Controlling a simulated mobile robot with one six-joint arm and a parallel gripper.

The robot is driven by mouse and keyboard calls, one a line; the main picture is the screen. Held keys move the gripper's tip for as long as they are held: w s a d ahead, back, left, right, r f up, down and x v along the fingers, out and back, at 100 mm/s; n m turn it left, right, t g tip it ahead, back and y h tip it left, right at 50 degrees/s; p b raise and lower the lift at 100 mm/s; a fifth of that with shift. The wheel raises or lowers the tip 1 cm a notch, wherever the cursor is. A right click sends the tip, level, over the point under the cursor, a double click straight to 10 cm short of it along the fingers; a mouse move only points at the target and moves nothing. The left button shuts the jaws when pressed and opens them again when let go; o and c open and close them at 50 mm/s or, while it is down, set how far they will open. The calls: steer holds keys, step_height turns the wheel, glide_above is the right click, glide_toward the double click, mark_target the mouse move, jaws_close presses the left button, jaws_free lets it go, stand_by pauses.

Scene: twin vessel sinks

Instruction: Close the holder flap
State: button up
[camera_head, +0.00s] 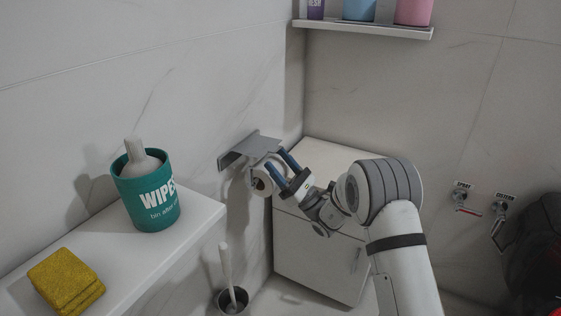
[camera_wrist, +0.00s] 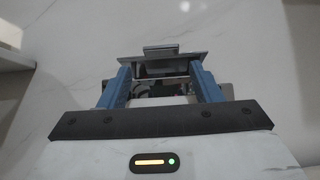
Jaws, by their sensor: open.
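The holder flap (camera_head: 255,142) is a grey metal plate on the wall holder, standing out above a toilet roll (camera_head: 260,184). It looks raised, clear of the roll's front. In the wrist view the flap (camera_wrist: 162,64) spans across just beyond the fingertips, with a small raised lip on top. My gripper (camera_head: 274,160) has blue fingers, is open, and sits in front of the holder, just below the flap's edge. In the wrist view my gripper (camera_wrist: 160,76) has nothing held between its fingers. I cannot tell whether a fingertip touches the flap.
A white cabinet (camera_head: 318,250) stands behind and below my arm. A toilet brush (camera_head: 226,265) stands under the holder. A counter at left bears a teal wipes tub (camera_head: 148,205) and a yellow sponge (camera_head: 66,280). A shelf (camera_head: 365,30) with containers is above.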

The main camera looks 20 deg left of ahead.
steer(key=b+v, duration=0.6)
steer(key=shift+f, duration=0.2)
steer(key=shift+d, duration=0.15)
